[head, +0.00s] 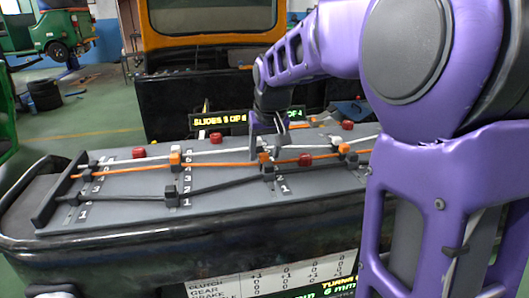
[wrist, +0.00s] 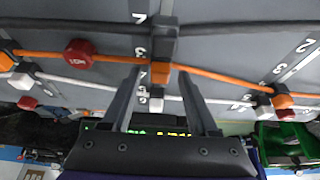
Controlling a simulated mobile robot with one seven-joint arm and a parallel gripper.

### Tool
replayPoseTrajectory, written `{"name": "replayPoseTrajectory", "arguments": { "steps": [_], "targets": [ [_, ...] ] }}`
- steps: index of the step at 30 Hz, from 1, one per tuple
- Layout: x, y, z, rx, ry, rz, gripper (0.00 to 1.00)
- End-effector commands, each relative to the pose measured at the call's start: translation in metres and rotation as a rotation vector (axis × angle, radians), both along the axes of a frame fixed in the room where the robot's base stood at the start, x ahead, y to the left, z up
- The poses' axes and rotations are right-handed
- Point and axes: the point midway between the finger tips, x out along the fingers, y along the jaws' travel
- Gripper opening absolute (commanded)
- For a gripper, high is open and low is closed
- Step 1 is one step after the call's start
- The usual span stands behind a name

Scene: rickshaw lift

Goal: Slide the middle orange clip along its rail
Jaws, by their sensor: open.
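The middle orange clip (head: 263,156) sits on its numbered rail on the grey panel, with the orange cable running through it. In the wrist view the clip (wrist: 160,75) shows between the tips of my two fingers. My gripper (head: 265,145) points down at the clip from above and is open. In the wrist view its fingers (wrist: 157,88) stand apart on either side of the clip, with gaps visible; I cannot tell whether either touches it. The rail's numbers show beside the clip, partly hidden by a finger.
Other orange clips sit left (head: 175,157) and right (head: 343,149). A black clip (head: 268,173) is on the same rail, nearer the front. Red knobs (head: 305,160), white cable and black cable cross the panel (head: 130,205). A lit sign (head: 220,120) stands behind.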

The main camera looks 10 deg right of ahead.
Motion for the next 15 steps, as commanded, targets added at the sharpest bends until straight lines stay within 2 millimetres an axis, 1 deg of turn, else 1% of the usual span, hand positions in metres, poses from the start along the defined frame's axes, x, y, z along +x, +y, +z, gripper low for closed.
{"name": "replayPoseTrajectory", "arguments": {
  "steps": [2, 6, 12, 15],
  "targets": [
    [-0.0001, 0.0, 0.0002, 0.0, 0.0, 0.0, 0.6],
    [-0.0001, 0.0, 0.0002, 0.0, 0.0, 0.0, 0.35],
    [-0.0001, 0.0, 0.0002, 0.0, 0.0, 0.0, 0.0],
    [-0.0001, 0.0, 0.0002, 0.0, 0.0, 0.0, 0.0]
  ]
}}
